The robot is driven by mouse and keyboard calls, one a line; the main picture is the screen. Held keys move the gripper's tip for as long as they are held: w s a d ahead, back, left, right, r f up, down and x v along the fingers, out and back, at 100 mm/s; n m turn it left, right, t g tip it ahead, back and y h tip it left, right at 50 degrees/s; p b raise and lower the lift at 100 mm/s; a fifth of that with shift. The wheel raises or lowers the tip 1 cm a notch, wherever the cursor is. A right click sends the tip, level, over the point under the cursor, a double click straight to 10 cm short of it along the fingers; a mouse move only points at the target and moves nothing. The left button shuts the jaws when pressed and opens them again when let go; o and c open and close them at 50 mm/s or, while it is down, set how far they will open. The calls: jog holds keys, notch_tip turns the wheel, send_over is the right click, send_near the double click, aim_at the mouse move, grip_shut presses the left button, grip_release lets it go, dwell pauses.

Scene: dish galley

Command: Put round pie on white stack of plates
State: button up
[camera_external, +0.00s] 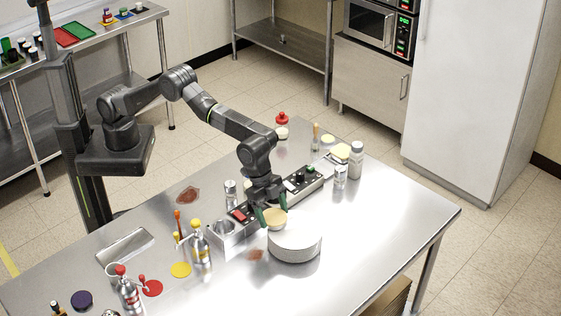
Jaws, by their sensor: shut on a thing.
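The white stack of plates (295,246) stands on the steel table, right of the table's middle. My gripper (272,214) points down at the back left edge of the stack. Its green-tipped fingers are shut on the round pie (275,224), a small tan disc. The pie overlaps the stack's left rim in the picture. I cannot tell whether it touches the plates or hangs just above them.
A condiment tray (305,183) lies right behind my gripper and the stack. Bottles (197,243) stand to the left, and shakers (341,172) stand at the back right. The steel table (385,215) is clear to the right of the stack.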

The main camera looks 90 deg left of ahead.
aim_at(277, 218)
jog(key=shift+f, duration=0.15)
jog(key=o, duration=1.1)
jog(key=shift+c, duration=0.2)
jog(key=shift+r, duration=0.25)
jog(key=b+v, duration=0.1)
jog(key=v, duration=1)
jog(key=shift+r+b, duration=0.35)
jog(key=shift+s+f, duration=0.1)
jog(key=p+x, duration=0.2)
jog(key=x, duration=1)
jog(key=shift+a, duration=0.1)
jog(key=shift+r+b, duration=0.35)
jog(key=shift+r, duration=1.45)
